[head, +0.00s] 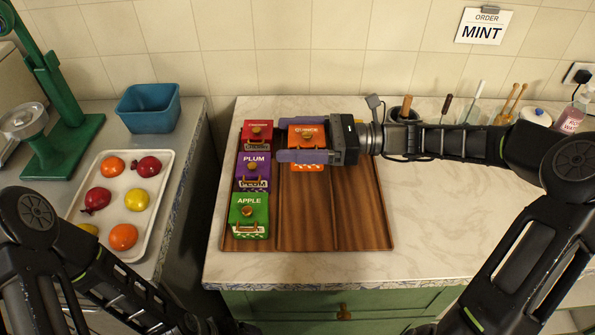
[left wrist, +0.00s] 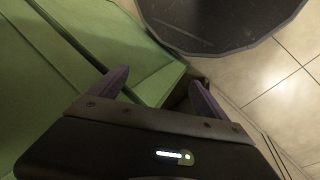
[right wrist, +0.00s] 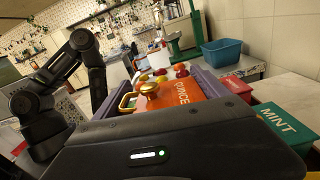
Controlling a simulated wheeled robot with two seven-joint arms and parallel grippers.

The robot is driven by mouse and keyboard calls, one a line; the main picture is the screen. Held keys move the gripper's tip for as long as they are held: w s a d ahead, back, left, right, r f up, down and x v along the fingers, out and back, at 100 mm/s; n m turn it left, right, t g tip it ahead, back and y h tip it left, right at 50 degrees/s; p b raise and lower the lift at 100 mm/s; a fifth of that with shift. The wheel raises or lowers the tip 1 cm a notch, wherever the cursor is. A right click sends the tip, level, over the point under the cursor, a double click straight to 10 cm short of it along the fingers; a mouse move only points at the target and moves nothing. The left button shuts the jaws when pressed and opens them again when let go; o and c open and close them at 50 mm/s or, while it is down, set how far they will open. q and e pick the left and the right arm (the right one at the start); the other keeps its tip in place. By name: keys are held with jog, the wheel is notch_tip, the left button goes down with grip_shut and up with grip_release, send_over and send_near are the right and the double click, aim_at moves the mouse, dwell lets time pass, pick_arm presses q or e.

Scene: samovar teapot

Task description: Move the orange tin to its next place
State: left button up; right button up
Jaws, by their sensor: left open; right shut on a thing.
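The orange tin, labelled QUINCE (head: 303,134), has a gold knob and is at the back of the wooden tray's (head: 308,230) middle column. My right gripper (head: 305,145) is shut on it, one finger on each side. It also shows between the fingers in the right wrist view (right wrist: 168,95). Whether its base touches the tray is hidden. A red tin (head: 256,132), a purple PLUM tin (head: 252,170) and a green APPLE tin (head: 248,212) stand in the left column. My left gripper (left wrist: 160,85) is open and empty, low beside green cabinet fronts.
The right wrist view shows a green MINT tin (right wrist: 283,126), hidden in the head view. A MINT order card (head: 483,27) hangs on the wall. A fruit tray (head: 155,215) and blue bin (head: 148,107) are left.

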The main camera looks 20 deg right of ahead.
aim_at(293, 165)
jog(key=shift+f, duration=2)
jog(key=shift+f, duration=0.1)
jog(key=shift+f, duration=1.75)
jog(key=shift+f, duration=0.15)
jog(key=o, duration=1.7)
